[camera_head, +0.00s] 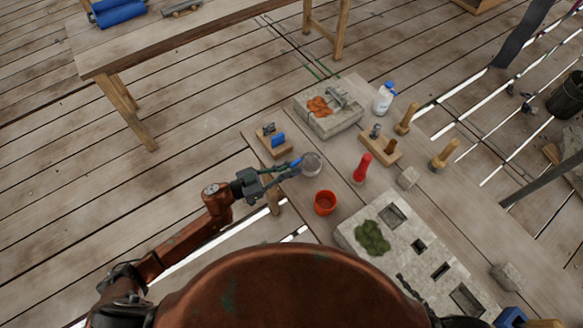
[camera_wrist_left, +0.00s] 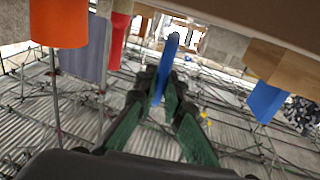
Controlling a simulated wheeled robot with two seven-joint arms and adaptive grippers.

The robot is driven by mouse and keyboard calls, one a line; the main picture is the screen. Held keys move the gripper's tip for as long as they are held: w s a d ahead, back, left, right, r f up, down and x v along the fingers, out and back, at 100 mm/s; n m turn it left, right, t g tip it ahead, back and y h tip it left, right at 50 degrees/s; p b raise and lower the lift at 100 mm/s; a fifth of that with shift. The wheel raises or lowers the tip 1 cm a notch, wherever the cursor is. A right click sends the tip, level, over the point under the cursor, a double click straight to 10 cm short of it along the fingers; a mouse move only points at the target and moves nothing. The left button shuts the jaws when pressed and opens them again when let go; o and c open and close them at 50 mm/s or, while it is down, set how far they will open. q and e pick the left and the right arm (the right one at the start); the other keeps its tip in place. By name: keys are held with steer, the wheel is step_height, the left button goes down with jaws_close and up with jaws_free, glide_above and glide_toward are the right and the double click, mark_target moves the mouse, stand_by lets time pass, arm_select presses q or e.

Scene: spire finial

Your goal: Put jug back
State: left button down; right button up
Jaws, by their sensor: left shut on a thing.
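My left gripper (camera_head: 292,169) reaches in over the near-left edge of the work table (camera_head: 338,165). It is shut on a blue handle, which appears to belong to a grey, round jug (camera_head: 311,163) just to its right. In the left wrist view the left gripper (camera_wrist_left: 168,88) has its green fingers closed around the blue piece (camera_wrist_left: 169,55). The jug's body is hard to make out there, and I cannot tell whether the jug touches the table. My right gripper is not in view.
A stone block (camera_head: 330,117), a white bottle (camera_head: 383,98) and a mossy slab (camera_head: 400,240) are also on the table.

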arm_select(q)
steer(key=c, duration=2.5)
jaws_free()
steer(key=shift+f, duration=0.15)
steer(key=o, duration=0.5)
steer(key=shift+c, duration=0.2)
steer(key=shift+a, duration=0.15)
steer(key=v, duration=1.1)
steer(key=shift+s+a+r, duration=0.2)
steer(key=shift+a+r, duration=0.05)
steer(key=shift+a, duration=0.05)
